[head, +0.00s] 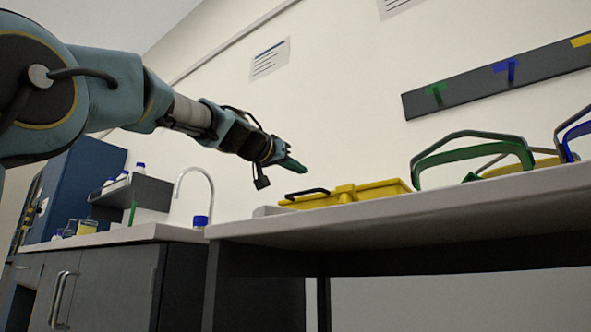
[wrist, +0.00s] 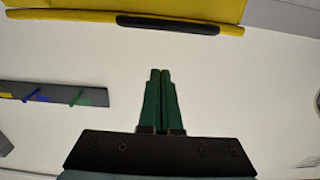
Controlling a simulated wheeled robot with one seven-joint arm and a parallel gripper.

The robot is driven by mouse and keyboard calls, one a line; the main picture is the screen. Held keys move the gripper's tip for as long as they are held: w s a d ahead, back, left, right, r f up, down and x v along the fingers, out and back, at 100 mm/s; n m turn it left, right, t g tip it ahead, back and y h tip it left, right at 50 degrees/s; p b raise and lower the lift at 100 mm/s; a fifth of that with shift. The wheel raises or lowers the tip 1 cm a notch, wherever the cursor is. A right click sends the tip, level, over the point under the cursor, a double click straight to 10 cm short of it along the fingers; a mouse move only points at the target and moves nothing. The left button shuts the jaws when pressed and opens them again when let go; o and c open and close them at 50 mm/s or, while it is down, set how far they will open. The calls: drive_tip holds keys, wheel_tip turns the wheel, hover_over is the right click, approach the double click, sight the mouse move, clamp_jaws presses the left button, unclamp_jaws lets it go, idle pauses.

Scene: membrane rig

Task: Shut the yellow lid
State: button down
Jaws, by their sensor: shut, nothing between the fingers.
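The yellow lid (head: 372,190) belongs to a low yellow unit on the bench top, in the middle of the head view. I cannot tell the lid from its base at this low angle, nor how far open it is. A black handle (head: 307,192) is at the unit's left end. In the wrist view a yellow panel (wrist: 130,5) and its edge bar with the black handle (wrist: 168,23) cross the top. My gripper (head: 300,167) has green fingers, shut and empty, just above the handle end and apart from it. The closed fingertips also show in the wrist view (wrist: 160,72).
The bench (head: 430,215) also carries a green-framed piece (head: 470,152) and a blue-framed one (head: 570,130) right of the yellow unit. A dark wall rail (head: 480,85) with coloured hooks hangs behind. A sink tap (head: 197,178) and a blue-capped bottle (head: 200,222) stand at left.

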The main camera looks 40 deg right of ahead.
drive_tip(key=a+f+b, duration=0.1)
drive_tip(key=a, duration=0.1)
drive_tip(key=s+a+f+b, duration=0.1)
drive_tip(key=a, duration=0.2)
drive_tip(key=s+a+b, duration=0.1)
drive_tip(key=a, duration=0.1)
drive_tip(key=shift+a+f, duration=0.35)
drive_tip(key=shift+f, duration=0.05)
drive_tip(key=shift+s+a+f, duration=0.15)
drive_tip(key=shift+a+f, duration=0.1)
drive_tip(key=shift+a, duration=0.25)
